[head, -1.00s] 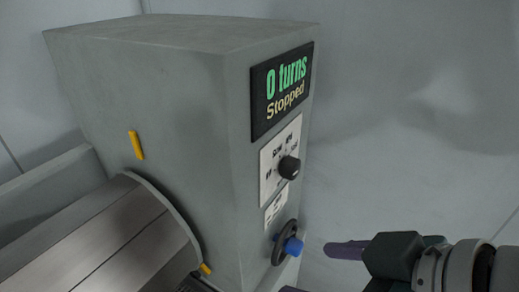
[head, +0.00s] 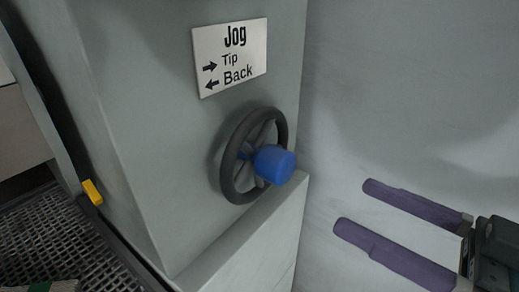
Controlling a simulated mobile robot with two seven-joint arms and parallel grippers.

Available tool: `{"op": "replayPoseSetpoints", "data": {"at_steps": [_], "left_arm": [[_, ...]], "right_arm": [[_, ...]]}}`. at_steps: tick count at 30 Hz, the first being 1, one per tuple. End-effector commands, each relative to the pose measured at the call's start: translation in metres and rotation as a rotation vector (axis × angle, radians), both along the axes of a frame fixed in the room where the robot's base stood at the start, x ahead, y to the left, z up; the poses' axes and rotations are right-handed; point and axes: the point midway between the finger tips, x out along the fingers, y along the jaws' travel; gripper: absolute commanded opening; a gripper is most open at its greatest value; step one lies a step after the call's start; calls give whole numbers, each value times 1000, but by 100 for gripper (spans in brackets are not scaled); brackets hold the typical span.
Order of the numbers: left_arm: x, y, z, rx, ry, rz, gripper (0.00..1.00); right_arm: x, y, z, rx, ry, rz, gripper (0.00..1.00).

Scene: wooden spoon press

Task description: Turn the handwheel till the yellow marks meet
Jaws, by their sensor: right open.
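The handwheel (head: 231,165) has a black rim and sits on the grey housing's side face, in the middle of the head view. A blue knob (head: 273,165) sticks out from it. One yellow mark (head: 92,192) shows at the left, by the dark edge beside the housing; no second yellow mark is in view. My right gripper (head: 354,207) is to the right of the handwheel, apart from it. Its two purple fingers are spread and point left toward the wheel, with nothing between them. My left gripper is not in view.
A white sign (head: 230,58) reading "Jog", "Tip" and "Back" with arrows is above the wheel. A grey ledge (head: 245,240) runs below the wheel. A dark mesh (head: 45,235) lies at lower left. The space between wheel and right gripper looks clear.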

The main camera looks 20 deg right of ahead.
Motion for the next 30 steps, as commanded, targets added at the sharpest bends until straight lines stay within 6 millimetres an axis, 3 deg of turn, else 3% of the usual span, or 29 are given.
{"op": "replayPoseSetpoints", "data": {"at_steps": [5, 18, 30], "left_arm": [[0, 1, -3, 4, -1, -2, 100], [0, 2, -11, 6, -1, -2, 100], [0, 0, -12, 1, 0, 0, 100]], "right_arm": [[11, 7, 0, 9, -10, 2, 83], [71, 51, 0, 7, -8, 1, 83], [80, 58, 0, 5, -5, 2, 83]]}}
